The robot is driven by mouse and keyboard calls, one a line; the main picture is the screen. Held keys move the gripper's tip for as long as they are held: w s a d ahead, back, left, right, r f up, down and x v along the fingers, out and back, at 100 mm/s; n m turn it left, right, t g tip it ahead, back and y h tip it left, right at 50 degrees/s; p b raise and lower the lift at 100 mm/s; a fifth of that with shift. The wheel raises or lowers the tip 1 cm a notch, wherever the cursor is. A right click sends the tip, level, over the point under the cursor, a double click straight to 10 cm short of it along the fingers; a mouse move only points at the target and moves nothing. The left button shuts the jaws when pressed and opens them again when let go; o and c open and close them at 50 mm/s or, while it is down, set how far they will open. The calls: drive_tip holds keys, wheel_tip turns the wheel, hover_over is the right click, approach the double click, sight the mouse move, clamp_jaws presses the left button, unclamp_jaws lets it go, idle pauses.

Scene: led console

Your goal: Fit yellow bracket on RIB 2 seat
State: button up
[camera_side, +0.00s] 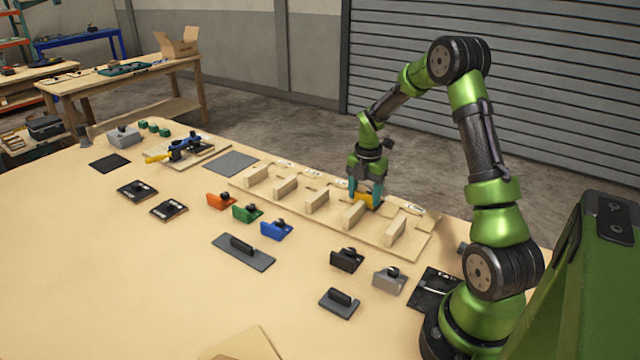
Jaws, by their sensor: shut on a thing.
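The yellow bracket (364,200) is between the fingers of my gripper (366,192). My gripper points down with its teal fingers shut on the bracket, partly covering it. The bracket is low over the rib board (418,247), just behind the second wooden rib from the right (353,215). I cannot tell whether it touches the board or that rib. The board carries several upright wooden ribs in a row, with small pale labels behind them. The labels are too small to read, so I cannot tell which seat is RIB 2.
Orange (220,201), green (247,213) and blue (276,230) brackets stand in front of the board. A black bracket (346,259), a grey bracket (389,280) and dark handled plates (243,251) lie nearer. A toggle clamp fixture (187,148) stands at the far left. The table's left front is clear.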

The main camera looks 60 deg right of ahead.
drive_tip(key=shift+f, duration=0.8)
idle(0.6)
drive_tip(key=o, duration=1.2)
wheel_tip(320, 180, up, 17)
